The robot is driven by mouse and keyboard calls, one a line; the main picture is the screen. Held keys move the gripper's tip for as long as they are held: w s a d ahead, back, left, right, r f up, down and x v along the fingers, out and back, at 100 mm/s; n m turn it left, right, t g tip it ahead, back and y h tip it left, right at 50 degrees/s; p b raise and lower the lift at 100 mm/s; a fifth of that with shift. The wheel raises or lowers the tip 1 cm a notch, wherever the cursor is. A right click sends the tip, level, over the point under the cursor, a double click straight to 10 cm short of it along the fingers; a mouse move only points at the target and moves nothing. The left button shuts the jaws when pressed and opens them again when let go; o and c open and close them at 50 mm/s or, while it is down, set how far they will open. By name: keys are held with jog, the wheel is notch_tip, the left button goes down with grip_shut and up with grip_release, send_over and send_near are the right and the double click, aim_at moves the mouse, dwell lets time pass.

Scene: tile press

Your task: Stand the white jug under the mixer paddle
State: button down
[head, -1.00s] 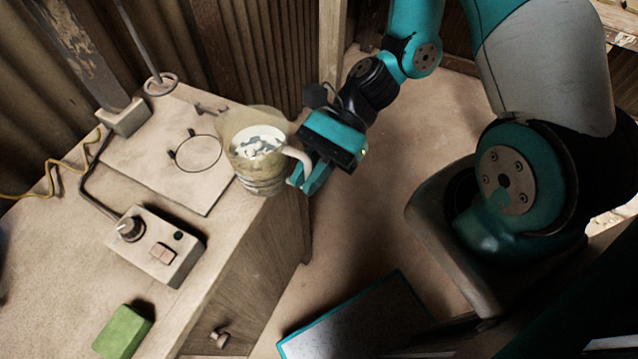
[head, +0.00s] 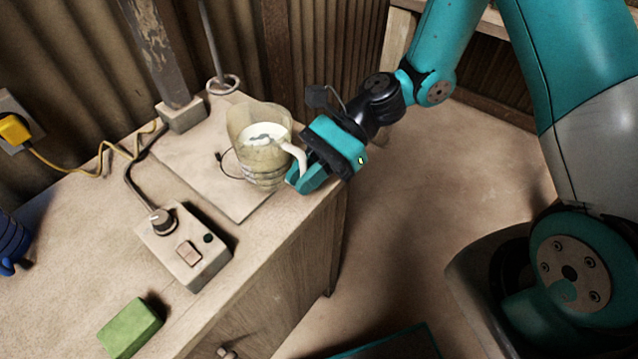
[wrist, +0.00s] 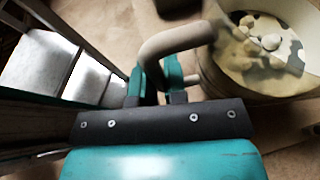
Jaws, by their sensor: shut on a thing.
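The white jug (head: 262,158) is a clear, cream-tinted vessel with whitish contents and a pale handle. My gripper (head: 298,172) is shut on the jug's handle from the right. In the wrist view the handle runs between the fingers (wrist: 165,85) and the jug (wrist: 268,75) is at the upper right. The jug looks upright, over the right part of the mixer's base plate (head: 238,208). It hides part of a dark outlined circle (head: 225,160) on that plate. I cannot tell whether it touches the plate. The mixer paddle (head: 222,85), a rod with a ring, hangs behind the jug.
The mixer's post (head: 160,60) stands at the plate's back left. A control box (head: 183,247) with knob and switch sits in front of the plate. A green block (head: 130,328), a blue object (head: 12,243) and a yellow cable (head: 75,168) are on the bench. The bench's right edge is close.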

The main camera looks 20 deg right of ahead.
jog(key=shift+w+a+f+b, duration=0.1)
jog(key=shift+w+a+b, duration=0.15)
jog(key=shift+w+a, duration=0.6)
jog(key=shift+w+a+b, duration=0.25)
jog(key=shift+w+a, duration=0.25)
jog(key=shift+w, duration=0.65)
jog(key=shift+w+a+f+b, duration=0.1)
jog(key=shift+w+a+b, duration=0.15)
jog(key=shift+w+a, duration=0.6)
jog(key=shift+w+d+f, duration=0.1)
jog(key=shift+d+f, duration=0.1)
jog(key=shift+f+p, duration=0.3)
jog(key=shift+p, duration=0.2)
jog(key=c, duration=1.1)
grip_release()
jog(key=shift+d, duration=0.1)
